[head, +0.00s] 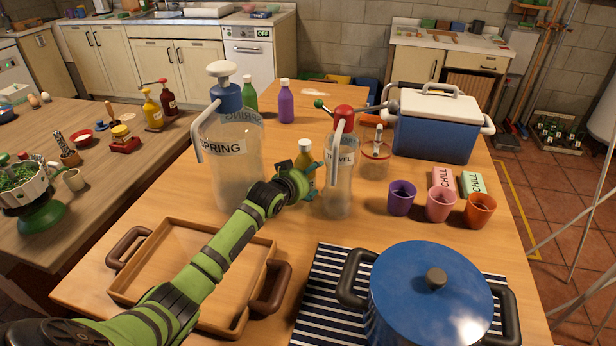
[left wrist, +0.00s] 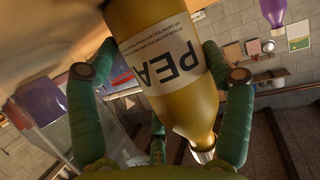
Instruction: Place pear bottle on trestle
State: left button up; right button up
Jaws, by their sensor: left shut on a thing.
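The pear bottle (head: 305,158) is golden yellow with a pale cap. It stands about upright in the head view, partly hidden behind my left gripper (head: 300,183). In the left wrist view, the pear bottle (left wrist: 165,60) shows a white label reading "PEA", and my green fingers are on both sides of it. My left gripper is shut on it. I cannot tell whether its base touches the wooden table (head: 345,225). A second wooden table (head: 100,190) is at the left; which one is the trestle I cannot tell. My right gripper is not in view.
A large "SPRING" dispenser (head: 232,160) stands just left of the bottle, and a clear dispenser (head: 339,180) just right. A green bottle (head: 249,93) and purple bottle (head: 286,103) stand behind. A tray (head: 190,235), blue pot (head: 430,290), cups and cooler (head: 437,130) crowd the middle table.

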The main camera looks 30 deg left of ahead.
pick_arm(q)
jog(key=shift+r, duration=0.1)
jog(key=o, duration=1.4)
jog(key=v, duration=1.2)
